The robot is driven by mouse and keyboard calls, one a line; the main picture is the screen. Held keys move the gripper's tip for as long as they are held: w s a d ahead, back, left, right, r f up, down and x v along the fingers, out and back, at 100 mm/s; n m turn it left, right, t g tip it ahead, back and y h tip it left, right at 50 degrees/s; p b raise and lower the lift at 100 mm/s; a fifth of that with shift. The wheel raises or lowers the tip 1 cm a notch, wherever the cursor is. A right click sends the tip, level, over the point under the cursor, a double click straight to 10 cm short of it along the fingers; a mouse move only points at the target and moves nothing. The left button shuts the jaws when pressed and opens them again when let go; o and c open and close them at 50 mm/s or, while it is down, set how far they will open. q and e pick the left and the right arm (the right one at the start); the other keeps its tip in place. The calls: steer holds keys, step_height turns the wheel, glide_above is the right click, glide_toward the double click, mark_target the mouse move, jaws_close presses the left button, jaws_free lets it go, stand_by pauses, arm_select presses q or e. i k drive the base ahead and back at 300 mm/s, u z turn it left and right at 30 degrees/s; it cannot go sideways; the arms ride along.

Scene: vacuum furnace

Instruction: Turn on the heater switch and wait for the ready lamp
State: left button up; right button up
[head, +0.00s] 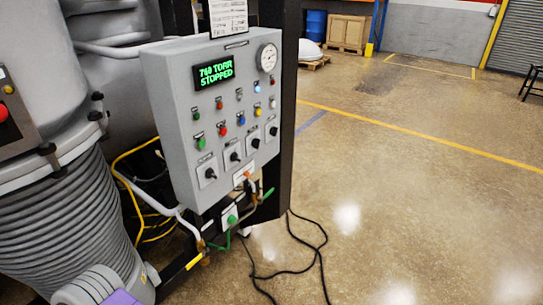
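A grey control panel (180,125) stands left of centre, facing right. Its green display (214,72) reads "760 TORR STOPPED". Several black rotary switches (234,156) sit in a row along its lower part, each on a white plate; their labels are too small to read, so I cannot tell which is the heater switch. Above them are rows of coloured buttons and lamps. One small lamp (257,87) at the upper right glows bluish white; I cannot tell which lamp is the ready lamp.
A round gauge (267,57) is at the panel's upper right. A large grey vessel with a ribbed hose (65,215) fills the left. Pipes and green-handled valves (232,219) hang below the panel. A black cable (290,271) lies on the floor. The floor to the right is open.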

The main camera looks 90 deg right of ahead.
mark_target(234, 157)
steer(key=z, duration=2.7)
